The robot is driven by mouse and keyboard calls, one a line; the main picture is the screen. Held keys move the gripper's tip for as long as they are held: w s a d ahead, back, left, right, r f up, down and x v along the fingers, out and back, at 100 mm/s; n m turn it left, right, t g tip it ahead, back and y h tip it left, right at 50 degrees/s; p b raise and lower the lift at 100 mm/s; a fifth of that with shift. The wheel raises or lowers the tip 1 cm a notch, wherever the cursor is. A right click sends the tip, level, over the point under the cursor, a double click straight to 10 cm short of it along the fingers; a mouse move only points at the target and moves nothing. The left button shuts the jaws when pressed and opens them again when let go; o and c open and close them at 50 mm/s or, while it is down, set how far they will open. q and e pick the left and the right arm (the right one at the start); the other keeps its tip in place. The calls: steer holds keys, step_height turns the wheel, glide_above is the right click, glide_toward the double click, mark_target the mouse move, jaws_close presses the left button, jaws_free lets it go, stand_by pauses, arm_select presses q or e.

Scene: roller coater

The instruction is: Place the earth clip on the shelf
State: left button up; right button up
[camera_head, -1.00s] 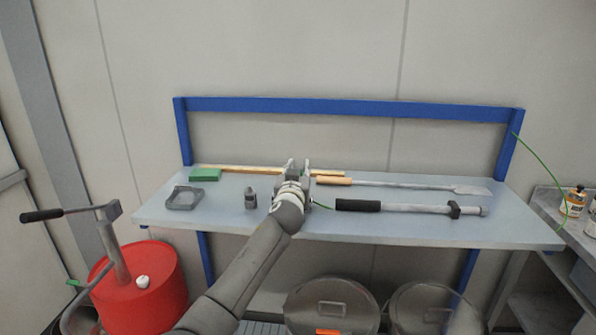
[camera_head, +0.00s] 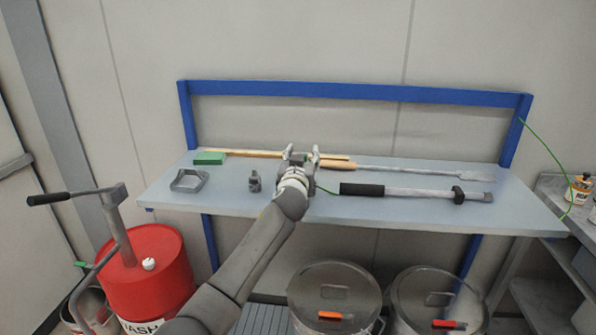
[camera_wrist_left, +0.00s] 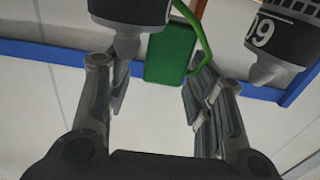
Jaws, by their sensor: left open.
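My left gripper (camera_head: 302,154) is open over the middle of the pale blue-grey shelf (camera_head: 390,210), its fingertips pointing up and away. A small dark object (camera_head: 300,159), perhaps the earth clip, shows between the fingers; I cannot tell whether they touch it. Two dark, grey-tipped parts partly cover that view. My right gripper is not in view.
The shelf holds a green block (camera_head: 209,158), a grey frame (camera_head: 189,181), a small grey fitting (camera_head: 255,182), a wooden-handled scraper (camera_head: 400,170) and a black-handled bar (camera_head: 410,192). A red drum (camera_head: 150,275) stands left; lidded bins stand below. Free shelf shows at front right.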

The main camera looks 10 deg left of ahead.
arm_select(q)
steer(key=shift+s, duration=5.45)
steer(key=s+a+f+m+g+h, duration=0.1)
steer(key=s+a+f+g, duration=0.15)
steer(key=s+f, duration=0.95)
steer(key=s+a+f+m+g, duration=0.1)
steer(key=s+f+g, duration=0.2)
steer(key=f, duration=1.9)
steer(key=s+a+f+g+h, duration=0.1)
steer(key=s+a+f+g, duration=0.15)
steer(key=s+f, duration=0.9)
steer(key=s+a+f+g+y, duration=0.1)
steer(key=s+a+f+g, duration=0.15)
steer(key=s+f, duration=0.75)
steer(key=s+a+f+g, duration=0.25)
steer(key=s+f, duration=0.45)
steer(key=f, duration=0.5)
steer(key=s+a+f+g, duration=0.1)
steer(key=s+f+g, duration=0.1)
steer(key=s, duration=0.8)
steer(key=s+a+f+g+y, duration=0.1)
steer(key=s+f, duration=0.3)
steer(key=s, duration=0.7)
steer(key=shift+a+f+g, duration=0.35)
steer(key=shift+a+g, duration=0.15)
steer(key=shift+a, duration=0.25)
